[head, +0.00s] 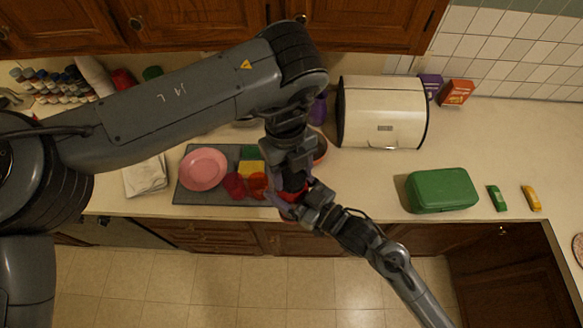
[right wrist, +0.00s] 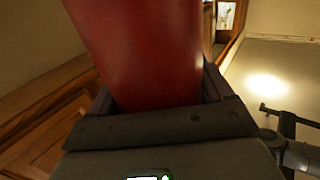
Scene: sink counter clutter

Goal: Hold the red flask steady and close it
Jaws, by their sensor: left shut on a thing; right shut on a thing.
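The red flask (head: 291,194) is mostly hidden between my two grippers in the head view, over the front edge of the counter. In the right wrist view the red flask (right wrist: 145,50) fills the space between the jaws of my right gripper (right wrist: 157,98). That gripper (head: 303,207) is shut on it, coming from the lower right in the head view. My left gripper (head: 290,180) points down over the top of the flask and is shut, apparently on its lid. The lid itself is hidden, so its seating cannot be told.
A grey mat (head: 188,190) holds a pink plate (head: 204,169), red cups (head: 234,185) and a yellow sponge (head: 251,168) left of the grippers. A cream bread box (head: 382,105) stands behind right. A green box (head: 441,190) lies right; counter between is clear.

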